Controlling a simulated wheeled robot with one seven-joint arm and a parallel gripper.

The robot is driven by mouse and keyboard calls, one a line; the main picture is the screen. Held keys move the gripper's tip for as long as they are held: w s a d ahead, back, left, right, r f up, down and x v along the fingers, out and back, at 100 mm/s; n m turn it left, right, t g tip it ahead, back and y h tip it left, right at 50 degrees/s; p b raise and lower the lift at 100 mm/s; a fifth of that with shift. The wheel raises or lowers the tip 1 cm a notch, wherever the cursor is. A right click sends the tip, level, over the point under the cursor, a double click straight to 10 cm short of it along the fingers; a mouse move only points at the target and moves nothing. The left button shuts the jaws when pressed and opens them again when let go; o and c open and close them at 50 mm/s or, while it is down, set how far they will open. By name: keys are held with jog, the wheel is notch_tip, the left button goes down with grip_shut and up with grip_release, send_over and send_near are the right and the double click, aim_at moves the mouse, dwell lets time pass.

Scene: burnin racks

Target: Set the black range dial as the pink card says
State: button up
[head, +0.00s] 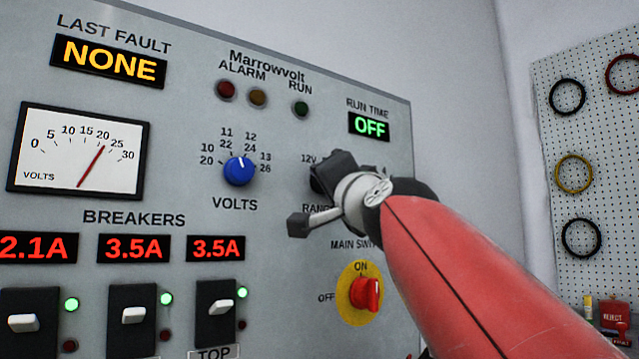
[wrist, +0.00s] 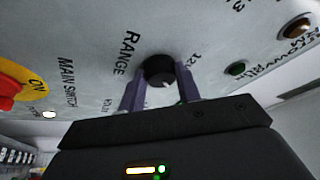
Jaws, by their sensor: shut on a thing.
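The black range dial (wrist: 159,70) sits on the grey panel, between the two purple fingers of my gripper (wrist: 160,82) in the wrist view. The fingers are shut on it from both sides. A small pale mark shows on the dial's lower edge in the wrist view; I cannot tell which label it points to. In the head view my gripper (head: 328,172) covers the dial and much of its scale; a 12V label and part of the word RANGE show beside it. The pink card is not in view.
Below the dial is a red main switch (head: 366,293) on a yellow plate, close under my arm. A blue volts knob (head: 239,171) is left of the dial. The run time display (head: 369,125) reads OFF. A pegboard (head: 590,150) with rings hangs at right.

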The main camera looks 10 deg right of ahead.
dwell(0.4)
jog(key=o, duration=1)
jog(key=b+v, duration=0.2)
jog(key=v, duration=0.5)
jog(key=shift+s+f+b, duration=0.15)
jog(key=shift+s+b, duration=0.2)
